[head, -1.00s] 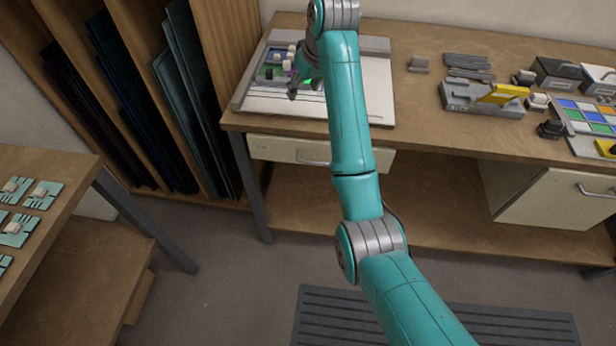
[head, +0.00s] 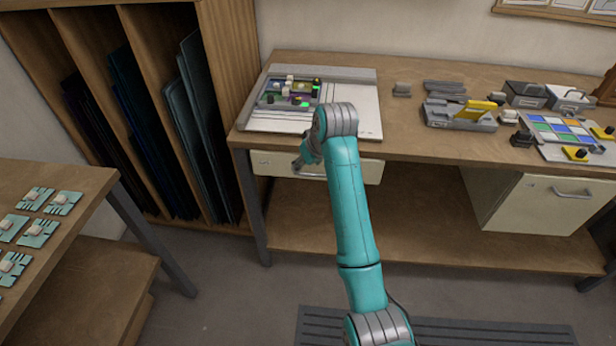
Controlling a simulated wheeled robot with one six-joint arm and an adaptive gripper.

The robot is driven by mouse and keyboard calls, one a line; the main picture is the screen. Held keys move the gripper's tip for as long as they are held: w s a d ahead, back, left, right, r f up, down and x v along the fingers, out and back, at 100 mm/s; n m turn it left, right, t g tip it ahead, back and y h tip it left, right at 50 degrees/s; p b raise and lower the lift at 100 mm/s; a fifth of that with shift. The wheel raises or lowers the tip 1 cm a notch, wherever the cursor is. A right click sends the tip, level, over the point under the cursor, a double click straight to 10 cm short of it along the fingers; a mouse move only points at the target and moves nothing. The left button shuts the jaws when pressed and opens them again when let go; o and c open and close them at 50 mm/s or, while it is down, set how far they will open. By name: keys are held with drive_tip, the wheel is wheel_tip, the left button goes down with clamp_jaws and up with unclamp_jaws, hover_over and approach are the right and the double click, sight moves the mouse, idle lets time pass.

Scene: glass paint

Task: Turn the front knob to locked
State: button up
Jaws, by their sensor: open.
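A dark panel (head: 268,102) with pale blocks, small dark parts and bright green patches lies on a white board (head: 356,117) at the left end of the bench. I cannot tell at this size which part is the front knob, or how it is turned. My gripper (head: 303,163) is in front of the bench edge, by the drawer under the board. It is open, and my wrist partly hides it. It is apart from the panel, nearer to me and lower in the picture.
The cream drawer (head: 345,173) with a bar handle is close behind my gripper. A grey fixture with a yellow lever (head: 482,108), dark bins (head: 526,94) and a colored tile tray (head: 560,131) stand to the right. A side table (head: 60,180) is at left.

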drive_tip(key=shift+s+d+f, duration=0.2)
drive_tip(key=shift+s+f, duration=0.35)
drive_tip(key=shift+f, duration=0.2)
drive_tip(key=s+d+f+m+t, duration=0.2)
drive_tip(key=s+d+f, duration=0.5)
drive_tip(key=f, duration=0.4)
drive_tip(key=s+d+f+m+t, duration=0.15)
drive_tip(key=s+d+f, duration=0.25)
drive_tip(key=s+f, duration=0.5)
drive_tip(key=s+d+f+t+h, duration=0.15)
drive_tip(key=s+d+f, duration=0.3)
drive_tip(key=s, duration=0.55)
drive_tip(key=s+d+r+m+t, duration=0.1)
drive_tip(key=s+d+r, duration=0.15)
drive_tip(key=s, duration=0.65)
drive_tip(key=s+d+r+m+t, duration=0.2)
drive_tip(key=s+d, duration=0.1)
drive_tip(key=s, duration=0.5)
drive_tip(key=s+d+r+t+h, duration=0.1)
drive_tip(key=s+d+r+t, duration=0.1)
drive_tip(key=s+r, duration=1.3)
drive_tip(key=shift+d+m+h, duration=0.15)
drive_tip(key=shift+m+h, duration=0.2)
drive_tip(key=shift+m, duration=0.1)
